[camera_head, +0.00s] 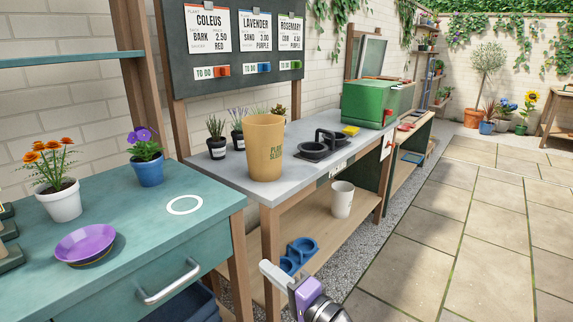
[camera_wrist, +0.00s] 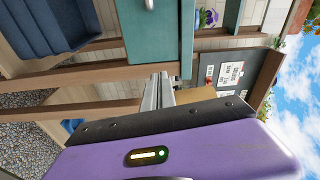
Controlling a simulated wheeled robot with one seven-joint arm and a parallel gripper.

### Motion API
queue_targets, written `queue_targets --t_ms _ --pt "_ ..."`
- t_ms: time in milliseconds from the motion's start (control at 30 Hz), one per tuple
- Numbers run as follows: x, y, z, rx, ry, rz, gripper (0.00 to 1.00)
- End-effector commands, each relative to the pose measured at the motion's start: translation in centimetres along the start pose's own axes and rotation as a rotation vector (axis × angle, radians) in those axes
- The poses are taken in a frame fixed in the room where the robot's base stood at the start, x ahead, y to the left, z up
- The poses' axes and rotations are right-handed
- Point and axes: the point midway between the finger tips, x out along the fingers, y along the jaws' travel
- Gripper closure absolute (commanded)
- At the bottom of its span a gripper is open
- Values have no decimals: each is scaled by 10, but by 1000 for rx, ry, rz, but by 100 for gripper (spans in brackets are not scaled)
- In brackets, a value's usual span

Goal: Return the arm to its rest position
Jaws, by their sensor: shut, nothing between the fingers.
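My gripper (camera_head: 267,267) is at the bottom middle of the head view, low in front of the benches, with a purple wrist behind its pale fingers. In the wrist view the fingers (camera_wrist: 159,80) lie together with nothing between them. The wrist view is turned sideways. The gripper is apart from the tan tub (camera_head: 265,147) on the grey bench top (camera_head: 215,172) and from the teal drawer (camera_head: 150,278). It also appears clear of the blue double cup holder (camera_head: 298,254) on the lower shelf.
The teal table holds an orange-flowered pot (camera_head: 63,203), a purple-flowered pot (camera_head: 149,172), a purple dish (camera_head: 85,244) and a white ring (camera_head: 185,205). A white cup (camera_head: 342,200) stands on the lower shelf (camera_head: 315,222). A green box (camera_head: 368,104) stands farther back. Paving (camera_head: 430,230) at right is clear.

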Motion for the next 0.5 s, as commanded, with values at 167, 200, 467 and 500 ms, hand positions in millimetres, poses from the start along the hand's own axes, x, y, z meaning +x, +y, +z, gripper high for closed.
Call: queue_targets --t_ms 167,200,467,500 --pt "-37 5 -26 -242 196 40 100" --pt "-48 10 -29 -287 232 56 100" --pt "-145 45 -26 -573 430 196 100" --pt "-163 49 -23 -620 456 222 100"
